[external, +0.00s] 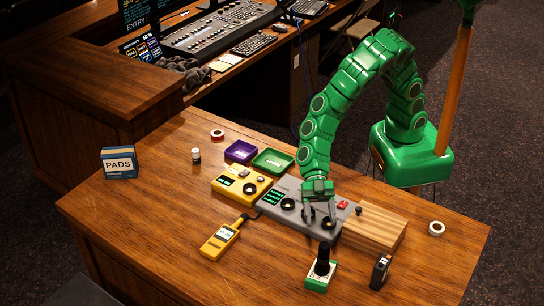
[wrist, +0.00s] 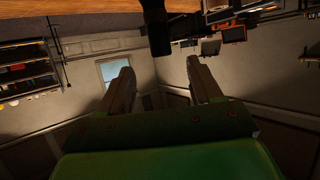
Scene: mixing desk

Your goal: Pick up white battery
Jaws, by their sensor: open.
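I cannot make out a clearly white battery in either view. A small upright dark block (external: 380,271), shaped like a battery, stands near the front right of the wooden desk (external: 150,220). A small white-and-black cylinder (external: 196,156) stands at the back left; I cannot tell if it is a battery. My gripper (external: 319,218) points down over the grey control box (external: 270,203) near its right end. In the wrist view its two fingers (wrist: 158,75) are apart with nothing held between them. The fingers hide part of the grey box.
A green box with a black stick (external: 319,273) stands just in front of my gripper. A wooden block (external: 374,226) lies to its right. A yellow box (external: 239,185), purple tray (external: 241,151), green tray (external: 273,160) and yellow meter (external: 220,241) are left. The front left desk is clear.

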